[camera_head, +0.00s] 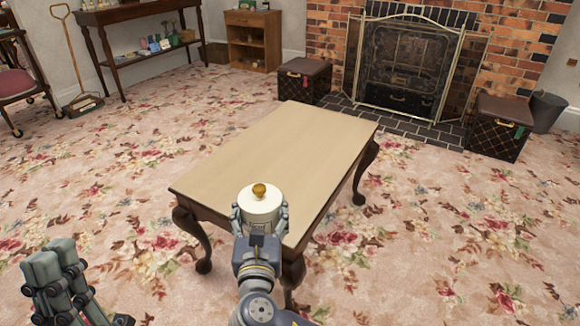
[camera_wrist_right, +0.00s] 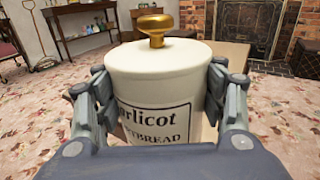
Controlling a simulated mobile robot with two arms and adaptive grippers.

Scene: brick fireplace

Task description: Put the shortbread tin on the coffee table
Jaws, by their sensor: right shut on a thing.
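The shortbread tin (camera_head: 260,206) is a cream cylinder with a gold knob on its lid and dark lettering. It also fills the middle of the right wrist view (camera_wrist_right: 158,75), upright. My right gripper (camera_head: 260,218) is shut around it, one finger on each side. In the head view the tin overlaps the near end of the coffee table (camera_head: 270,150), a pale-topped table with dark curved legs. I cannot tell whether the tin's base touches the tabletop, as its lower part is hidden. My left gripper (camera_head: 56,270) is empty over the carpet at the lower left.
The tabletop is bare apart from the tin's area. Two dark patterned trunks (camera_head: 304,80) (camera_head: 499,128) flank the fireplace (camera_head: 405,65). A dark console table (camera_head: 130,15) with small items stands at the back left. Floral carpet lies open around the table.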

